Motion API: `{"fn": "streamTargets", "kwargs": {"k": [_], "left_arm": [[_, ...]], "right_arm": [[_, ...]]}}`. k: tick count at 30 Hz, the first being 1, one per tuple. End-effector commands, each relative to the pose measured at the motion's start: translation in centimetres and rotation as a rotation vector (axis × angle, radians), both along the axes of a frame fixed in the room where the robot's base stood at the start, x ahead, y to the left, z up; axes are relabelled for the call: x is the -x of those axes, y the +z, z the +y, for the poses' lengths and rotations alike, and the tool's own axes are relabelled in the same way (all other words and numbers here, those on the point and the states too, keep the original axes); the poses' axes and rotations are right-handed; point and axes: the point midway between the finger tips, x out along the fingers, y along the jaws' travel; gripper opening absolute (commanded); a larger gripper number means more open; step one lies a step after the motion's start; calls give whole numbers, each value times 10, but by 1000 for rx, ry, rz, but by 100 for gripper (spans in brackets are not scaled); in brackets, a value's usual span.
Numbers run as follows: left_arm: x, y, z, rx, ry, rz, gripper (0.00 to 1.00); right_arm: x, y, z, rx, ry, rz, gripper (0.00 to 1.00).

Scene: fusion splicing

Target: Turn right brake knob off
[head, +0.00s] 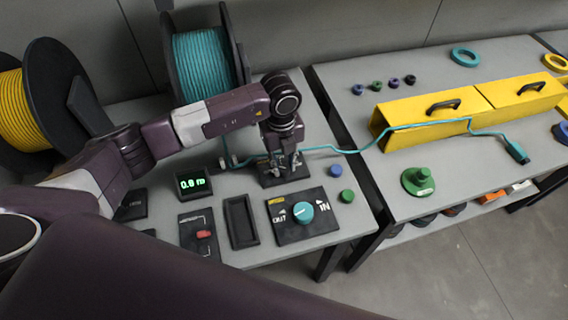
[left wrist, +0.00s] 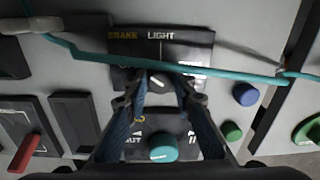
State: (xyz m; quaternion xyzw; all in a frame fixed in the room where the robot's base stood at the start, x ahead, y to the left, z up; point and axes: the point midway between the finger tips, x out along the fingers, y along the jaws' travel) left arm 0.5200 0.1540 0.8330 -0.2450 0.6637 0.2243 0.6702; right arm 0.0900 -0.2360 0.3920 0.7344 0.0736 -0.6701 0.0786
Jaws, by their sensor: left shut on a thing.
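A black brake panel (left wrist: 190,45) marked "BRAKE" and "LIGHT" lies flat on the left table; it is partly hidden under my arm in the head view (head: 270,181). A small dark knob (left wrist: 158,79) on it sits between the fingertips of my left gripper (left wrist: 162,90). My left gripper (head: 284,163) points down at the panel and is shut on this knob. The knob's setting cannot be read. A teal cable (left wrist: 215,74) crosses over the panel close to the fingers. My right gripper is not in view.
Blue (head: 335,170) and green (head: 347,196) buttons sit right. The cable spans the table gap to a yellow cover (head: 425,108).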

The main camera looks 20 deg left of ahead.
Motion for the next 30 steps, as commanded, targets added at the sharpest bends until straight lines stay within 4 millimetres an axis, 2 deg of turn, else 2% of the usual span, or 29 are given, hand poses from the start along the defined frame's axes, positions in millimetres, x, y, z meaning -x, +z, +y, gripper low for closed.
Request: {"fn": "streamTargets", "kwargs": {"k": [9, 22, 23, 27, 30], "left_arm": [[-2, 2, 0, 0, 84, -6, 0], [-2, 2, 0, 0, 94, -6, 0], [-2, 2, 0, 0, 93, -6, 25], [-1, 2, 0, 0, 93, -4, 40], [-1, 1, 0, 0, 92, -3, 41]], "right_arm": [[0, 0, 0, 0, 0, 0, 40], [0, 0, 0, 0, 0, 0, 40], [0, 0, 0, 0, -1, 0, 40], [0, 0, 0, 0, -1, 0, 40], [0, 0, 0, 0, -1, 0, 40]]}}
